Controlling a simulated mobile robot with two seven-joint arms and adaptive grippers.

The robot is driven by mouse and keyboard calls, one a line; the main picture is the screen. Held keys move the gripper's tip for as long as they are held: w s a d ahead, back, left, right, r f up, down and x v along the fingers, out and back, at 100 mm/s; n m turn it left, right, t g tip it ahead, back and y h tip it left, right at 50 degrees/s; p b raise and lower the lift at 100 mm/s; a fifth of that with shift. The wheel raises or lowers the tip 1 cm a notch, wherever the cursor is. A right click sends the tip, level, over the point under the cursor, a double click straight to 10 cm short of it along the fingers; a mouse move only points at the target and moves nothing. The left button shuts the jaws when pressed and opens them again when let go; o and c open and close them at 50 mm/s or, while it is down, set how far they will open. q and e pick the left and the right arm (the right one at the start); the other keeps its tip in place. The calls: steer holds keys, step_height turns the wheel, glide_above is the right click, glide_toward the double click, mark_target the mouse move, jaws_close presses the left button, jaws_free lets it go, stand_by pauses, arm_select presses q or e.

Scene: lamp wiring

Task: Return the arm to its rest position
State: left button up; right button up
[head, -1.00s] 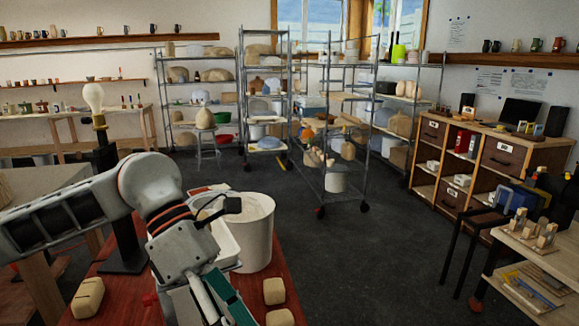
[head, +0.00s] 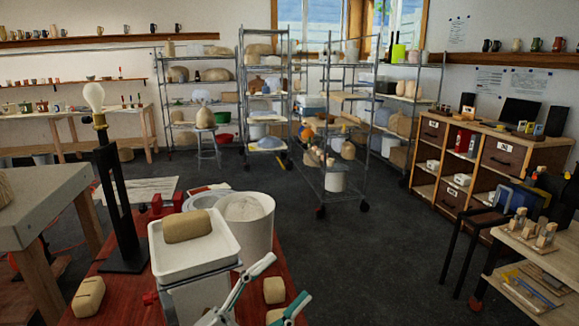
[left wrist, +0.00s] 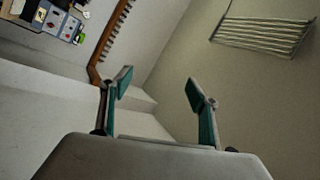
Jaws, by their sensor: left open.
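My left gripper (head: 290,279) is at the bottom of the head view, with its two green-and-grey fingers spread and nothing between them. It is in front of the red bench, at the near side of the white scale tray. In the left wrist view the same gripper (left wrist: 160,88) is open and empty, facing bare walls. The lamp, with its pale bulb (head: 94,97) in a brass socket on a black stand (head: 113,205), stands upright at the left, apart from the gripper. My right gripper is not in view.
A scale tray (head: 168,268) holds a clay block (head: 187,226). A white bucket (head: 262,240) stands behind it. Clay pieces (head: 88,297) (head: 274,290) lie on the red bench (head: 120,305). A grey table (head: 45,205) is left, a wooden table (head: 500,262) right. The floor between is clear.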

arm_select(q)
steer(key=a+f+n+t+y, duration=0.1)
steer(key=a+f+n+y, duration=0.5)
steer(key=f, duration=0.5)
steer(key=a+f+n+t+y, duration=0.2)
steer(key=a+f+n+y, duration=0.2)
steer(key=f+n+y, duration=0.45)
steer(key=s+a+f+n+g+y, duration=0.1)
steer(key=s+a+f+n+g, duration=0.1)
steer(key=s+f, duration=0.5)
steer(key=s+a+f+n+g+y, duration=0.1)
steer(key=s+a+f, duration=0.6)
steer(key=f, duration=0.8)
steer(key=s+n+g, duration=0.1)
steer(key=g, duration=0.1)
steer(key=shift+s+a+g, duration=0.15)
steer(key=shift+a+g, duration=0.1)
steer(key=shift+g, duration=0.15)
steer(key=shift+r+y, duration=0.1)
steer(key=shift+y, duration=0.15)
